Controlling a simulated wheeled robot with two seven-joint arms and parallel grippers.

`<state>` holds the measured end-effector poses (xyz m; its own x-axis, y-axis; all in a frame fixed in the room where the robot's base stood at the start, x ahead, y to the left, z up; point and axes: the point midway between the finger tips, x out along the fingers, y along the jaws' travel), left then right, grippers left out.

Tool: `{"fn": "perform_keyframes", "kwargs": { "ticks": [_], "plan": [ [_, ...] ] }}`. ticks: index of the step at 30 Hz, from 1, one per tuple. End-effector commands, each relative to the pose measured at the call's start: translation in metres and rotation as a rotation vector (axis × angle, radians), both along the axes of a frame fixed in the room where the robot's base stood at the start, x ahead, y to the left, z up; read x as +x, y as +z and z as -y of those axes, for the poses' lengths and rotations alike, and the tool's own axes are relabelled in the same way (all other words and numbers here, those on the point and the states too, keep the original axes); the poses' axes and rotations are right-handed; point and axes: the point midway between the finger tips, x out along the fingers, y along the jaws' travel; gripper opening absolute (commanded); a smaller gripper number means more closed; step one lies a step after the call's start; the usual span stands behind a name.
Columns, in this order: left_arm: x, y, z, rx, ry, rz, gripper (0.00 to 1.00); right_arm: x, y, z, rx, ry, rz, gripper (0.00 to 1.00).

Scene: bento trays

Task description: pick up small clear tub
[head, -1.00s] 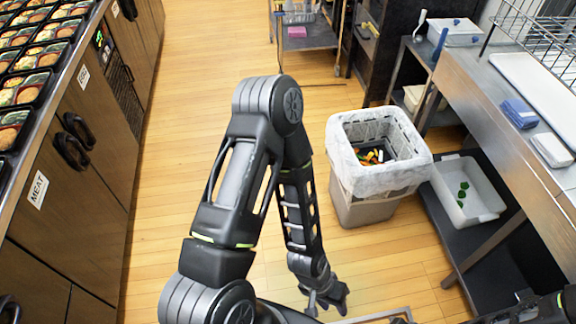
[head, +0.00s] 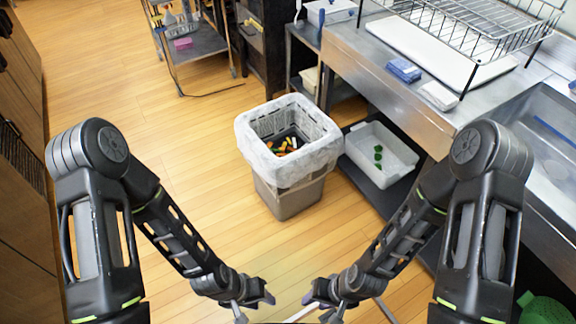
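A whitish, shallow tub (head: 408,157) with a few green pieces in it sits on the lower shelf under the steel counter, right of the bin. I cannot tell whether it is the small clear tub; no other plainly clear small tub shows close by. My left gripper (head: 254,300) and my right gripper (head: 322,300) are low at the bottom of the head view, facing each other with a gap between them. Both are well apart from the tub. Their fingertips are small and partly cut off, so open or shut is unclear. Nothing shows held in either.
A lined waste bin (head: 288,197) with orange and green scraps stands on the wooden floor ahead. The steel counter (head: 385,84) carries a white board, blue and white cloths and a wire rack (head: 480,30). A cart (head: 205,42) stands at the back. Floor at left is clear.

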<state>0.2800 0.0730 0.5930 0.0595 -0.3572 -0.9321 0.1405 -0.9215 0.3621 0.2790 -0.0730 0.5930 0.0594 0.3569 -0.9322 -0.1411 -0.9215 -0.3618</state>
Motion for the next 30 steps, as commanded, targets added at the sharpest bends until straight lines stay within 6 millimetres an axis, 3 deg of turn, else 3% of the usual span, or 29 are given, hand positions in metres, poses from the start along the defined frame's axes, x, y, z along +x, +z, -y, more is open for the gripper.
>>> {"fn": "perform_keyframes", "kwargs": {
  "ticks": [11,18,23,30],
  "plan": [
    [0.0,0.0,-0.0001,0.0,0.0,0.0,0.36,0.0001,0.0,-0.0001,0.0,0.0,0.0,0.36],
    [0.0,0.0,-0.0002,0.0,0.0,0.0,0.36,0.0001,0.0,-0.0001,0.0,0.0,0.0,0.55],
    [0.0,0.0001,-0.0001,0.0,0.0,0.0,0.36,0.0,0.0,-0.0001,0.0,0.0,0.0,0.54],
    [0.0001,-0.0001,-0.0002,0.0,0.0,0.0,0.36,0.0001,0.0,-0.0002,0.0,0.0,0.0,0.36]
  ]
}}
